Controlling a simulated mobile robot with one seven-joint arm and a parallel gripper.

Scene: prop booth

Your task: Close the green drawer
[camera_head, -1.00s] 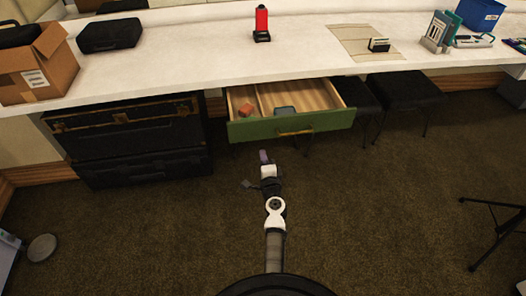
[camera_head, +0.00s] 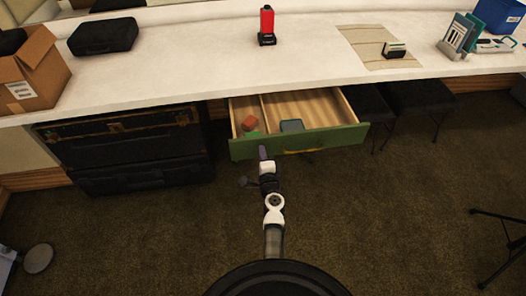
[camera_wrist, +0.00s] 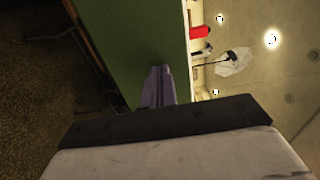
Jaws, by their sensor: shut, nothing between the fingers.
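The green drawer (camera_head: 230,149) hangs open below the white counter, with its wooden inside showing. Its brass handle is at the middle of the green front and partly shows. My gripper (camera_head: 263,152) is shut and empty, at the drawer front, left of the handle. In the wrist view the shut purple fingers (camera_wrist: 158,84) lie against or very close to the green drawer front (camera_wrist: 135,40). I cannot tell for sure whether they touch. In the drawer are a reddish-brown block (camera_head: 249,124), a green piece beside it, and a grey-blue item (camera_head: 291,126).
The white counter (camera_head: 200,65) runs above the drawer, holding a cardboard box (camera_head: 32,70), a black case (camera_head: 103,36) and a red device (camera_head: 267,24). Black trunks (camera_head: 130,150) stand left of the drawer, dark stools (camera_head: 420,98) right.

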